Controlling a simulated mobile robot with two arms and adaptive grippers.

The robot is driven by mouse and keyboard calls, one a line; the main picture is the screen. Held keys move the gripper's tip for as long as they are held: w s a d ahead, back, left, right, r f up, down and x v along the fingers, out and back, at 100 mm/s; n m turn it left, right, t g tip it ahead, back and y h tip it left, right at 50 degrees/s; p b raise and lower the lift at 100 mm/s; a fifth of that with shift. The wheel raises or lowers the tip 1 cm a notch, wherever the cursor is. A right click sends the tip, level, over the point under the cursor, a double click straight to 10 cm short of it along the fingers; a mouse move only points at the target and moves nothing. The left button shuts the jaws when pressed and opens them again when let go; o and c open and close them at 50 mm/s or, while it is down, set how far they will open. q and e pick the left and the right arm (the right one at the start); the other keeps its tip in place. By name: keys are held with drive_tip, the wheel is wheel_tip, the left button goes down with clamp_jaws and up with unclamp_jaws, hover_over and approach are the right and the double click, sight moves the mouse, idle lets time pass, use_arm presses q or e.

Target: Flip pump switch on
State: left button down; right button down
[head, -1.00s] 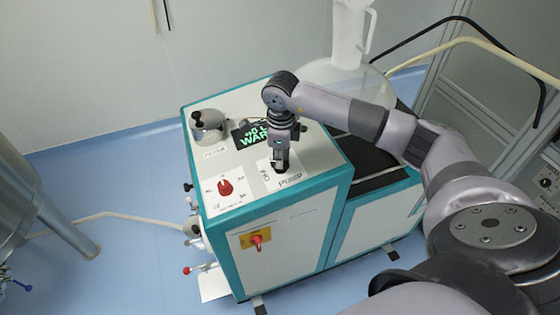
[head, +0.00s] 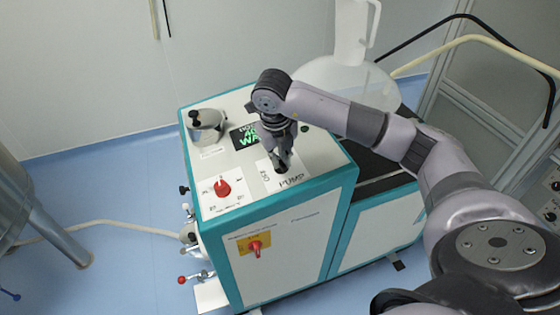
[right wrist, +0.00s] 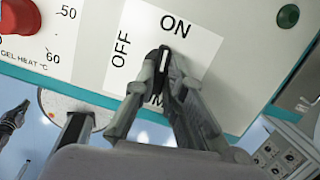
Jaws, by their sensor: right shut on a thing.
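The pump switch (right wrist: 163,60) is a black knob with a white line on a white label plate (right wrist: 200,50), printed ON and OFF. In the right wrist view its white line points up towards ON. My right gripper (head: 281,167) is shut on this knob from above; in the right wrist view both fingers (right wrist: 164,68) press its sides. In the head view the gripper mostly hides the knob, and the word PUMP shows beside it. My left gripper is not in view.
The teal and white machine (head: 300,240) has a red dial (head: 222,188), a lit green display (head: 243,138) and a metal pot (head: 206,125) on top. A yellow plate with a red switch (head: 255,246) is on its front. A clear vessel (head: 350,70) stands behind.

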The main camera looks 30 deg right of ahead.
drive_tip(key=shift+m+b, duration=0.3)
drive_tip(key=shift+m, duration=0.5)
drive_tip(key=c, duration=1.7)
unclamp_jaws()
drive_tip(key=shift+o, duration=0.2)
wheel_tip(320, 180, up, 12)
drive_tip(key=s+a, duration=0.1)
drive_tip(key=a, duration=0.1)
drive_tip(key=shift+s+f, duration=0.15)
drive_tip(key=shift+s, duration=0.05)
drive_tip(key=shift+a, duration=0.1)
